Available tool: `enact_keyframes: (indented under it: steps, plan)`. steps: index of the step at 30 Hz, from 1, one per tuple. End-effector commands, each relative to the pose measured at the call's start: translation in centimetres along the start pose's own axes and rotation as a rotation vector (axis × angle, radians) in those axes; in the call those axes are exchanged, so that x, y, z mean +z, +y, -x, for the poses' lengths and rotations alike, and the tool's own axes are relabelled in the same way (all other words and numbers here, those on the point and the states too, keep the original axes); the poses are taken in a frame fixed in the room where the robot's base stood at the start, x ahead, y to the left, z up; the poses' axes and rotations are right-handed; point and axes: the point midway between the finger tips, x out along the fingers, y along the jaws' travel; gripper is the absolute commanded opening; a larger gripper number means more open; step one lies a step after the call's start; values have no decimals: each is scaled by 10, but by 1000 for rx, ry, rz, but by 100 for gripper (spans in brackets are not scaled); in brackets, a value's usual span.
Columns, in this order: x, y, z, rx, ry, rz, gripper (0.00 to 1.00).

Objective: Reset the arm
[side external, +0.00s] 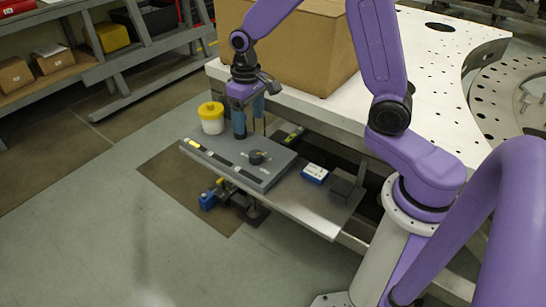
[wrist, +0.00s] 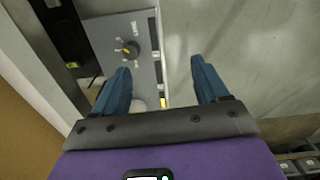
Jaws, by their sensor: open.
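My gripper (side external: 250,117) points down over the far left part of a small metal side shelf (side external: 305,208), close to a white jar with a yellow lid (side external: 211,117). In the wrist view the two blue fingers of my gripper (wrist: 162,88) stand wide apart with nothing held between them. A grey control panel (side external: 235,162) with a dark round knob (side external: 258,157) lies on the shelf. In the wrist view the panel (wrist: 118,28) shows its knob with an orange mark (wrist: 130,48) beyond the left finger. A pale round part, partly hidden, shows beside that finger.
A large cardboard box (side external: 305,45) stands on the white perforated table (side external: 440,60) just behind my gripper. A small blue-and-white box (side external: 314,173) and a dark block (side external: 342,190) sit on the shelf's right part. Open floor (side external: 100,230) lies to the left.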

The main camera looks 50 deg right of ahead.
Motion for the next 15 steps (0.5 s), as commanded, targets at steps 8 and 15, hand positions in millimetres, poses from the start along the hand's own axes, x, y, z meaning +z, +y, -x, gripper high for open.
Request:
enact_keyframes:
  steps: [8,15]
  plan:
    - [63,-40,27,-6,9,271,74]
    - [126,-57,43,-11,14,503,74]
